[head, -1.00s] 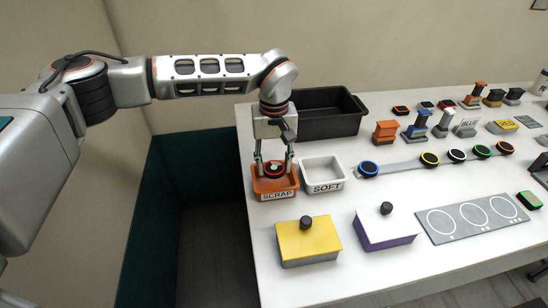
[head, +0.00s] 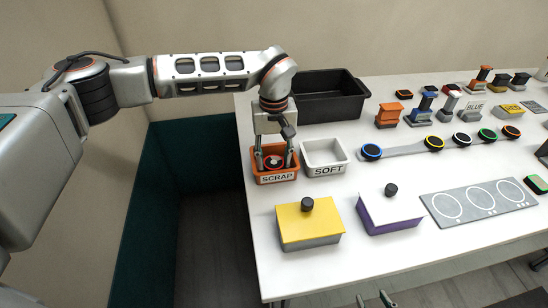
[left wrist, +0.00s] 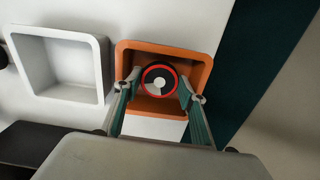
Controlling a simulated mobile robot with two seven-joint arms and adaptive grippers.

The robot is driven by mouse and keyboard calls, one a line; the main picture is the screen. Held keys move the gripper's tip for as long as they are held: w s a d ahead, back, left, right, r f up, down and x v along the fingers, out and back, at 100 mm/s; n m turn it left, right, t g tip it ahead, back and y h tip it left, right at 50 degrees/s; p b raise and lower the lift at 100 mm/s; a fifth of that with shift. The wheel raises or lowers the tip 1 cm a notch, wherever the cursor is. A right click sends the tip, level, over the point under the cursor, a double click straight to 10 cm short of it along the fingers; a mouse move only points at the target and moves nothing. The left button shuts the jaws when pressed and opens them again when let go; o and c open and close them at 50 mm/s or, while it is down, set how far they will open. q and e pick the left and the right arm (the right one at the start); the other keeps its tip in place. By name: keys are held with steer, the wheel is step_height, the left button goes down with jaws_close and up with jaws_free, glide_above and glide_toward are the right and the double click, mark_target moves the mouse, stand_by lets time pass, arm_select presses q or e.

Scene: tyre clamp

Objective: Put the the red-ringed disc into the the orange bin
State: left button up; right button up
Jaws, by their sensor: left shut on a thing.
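The red-ringed disc (left wrist: 159,80) is black with a red ring and a grey-and-white centre. It sits between the fingertips of my left gripper (head: 274,160), which is shut on it. It also shows in the head view (head: 273,163). The orange bin (head: 276,178), labelled SCRAP, is around the disc and fingertips, which are within its rim in the head view. In the left wrist view the bin (left wrist: 207,70) frames the disc. I cannot tell whether the disc touches the bin floor. My right gripper (head: 374,298) just shows at the bottom edge, its fingertips apart.
A white SOFT bin (head: 326,157) stands close to the right of the orange bin. A black crate (head: 325,100) is behind. Yellow-lidded (head: 308,222) and purple (head: 390,212) boxes stand in front. Several ringed discs lie along a grey strip (head: 405,146).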

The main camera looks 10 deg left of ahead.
arm_select(q)
steer(key=o, duration=1.3)
steer(key=shift+c, duration=0.2)
step_height(320, 180, up, 12)
